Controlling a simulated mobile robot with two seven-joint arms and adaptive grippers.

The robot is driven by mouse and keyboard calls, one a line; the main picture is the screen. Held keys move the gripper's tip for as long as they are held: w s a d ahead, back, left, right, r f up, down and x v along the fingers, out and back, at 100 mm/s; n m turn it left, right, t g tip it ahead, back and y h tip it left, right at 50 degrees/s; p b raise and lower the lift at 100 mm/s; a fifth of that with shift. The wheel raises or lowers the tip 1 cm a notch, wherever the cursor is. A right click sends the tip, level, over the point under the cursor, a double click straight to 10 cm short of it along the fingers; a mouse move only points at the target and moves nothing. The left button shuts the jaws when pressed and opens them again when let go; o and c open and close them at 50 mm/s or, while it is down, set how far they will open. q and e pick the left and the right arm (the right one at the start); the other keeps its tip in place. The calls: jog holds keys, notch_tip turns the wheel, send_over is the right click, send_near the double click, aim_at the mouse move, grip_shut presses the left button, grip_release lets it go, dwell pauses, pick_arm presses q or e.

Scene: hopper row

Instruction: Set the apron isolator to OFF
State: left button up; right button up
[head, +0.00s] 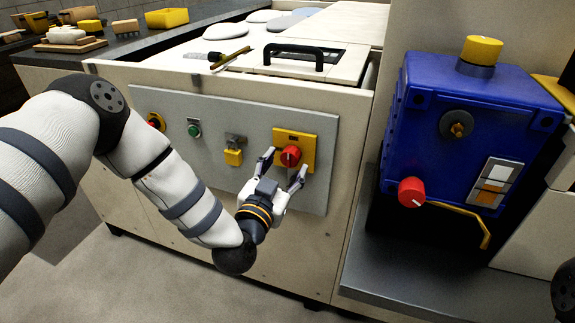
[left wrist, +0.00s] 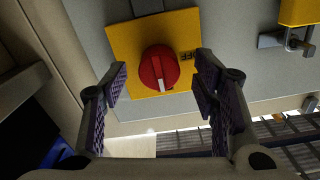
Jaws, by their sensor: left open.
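A red rotary knob (head: 290,156) sits on a yellow plate (head: 308,141) at the right of the grey control panel. The knob (left wrist: 158,69) and its yellow plate (left wrist: 122,42) also show in the left wrist view. My left gripper (head: 285,166) is open, with one finger on each side of the knob. In the left wrist view the fingers (left wrist: 161,78) stand apart from the knob with visible gaps. My right gripper is out of view.
The grey panel (head: 215,115) also carries a yellow padlock (head: 233,156), a green button (head: 194,130) and a red-and-yellow control (head: 156,121). A blue machine (head: 450,95) with another red knob (head: 412,191) stands to the right. Open floor (head: 165,280) lies in front.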

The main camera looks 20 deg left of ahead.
pick_arm(q)
jog(key=shift+w, duration=0.75)
jog(key=c, duration=1.2)
jog(key=shift+o, duration=0.2)
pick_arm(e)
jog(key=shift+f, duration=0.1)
pick_arm(q)
jog(key=n, duration=0.4)
jog(key=shift+d+r+n+p, duration=0.1)
jog(key=shift+d+n+p, duration=0.05)
jog(key=shift+n+p, duration=0.15)
jog(key=n, duration=0.4)
jog(key=shift+n, duration=0.3)
jog(key=n, duration=0.4)
jog(key=shift+d, duration=0.1)
jog(key=shift+n, duration=2.3)
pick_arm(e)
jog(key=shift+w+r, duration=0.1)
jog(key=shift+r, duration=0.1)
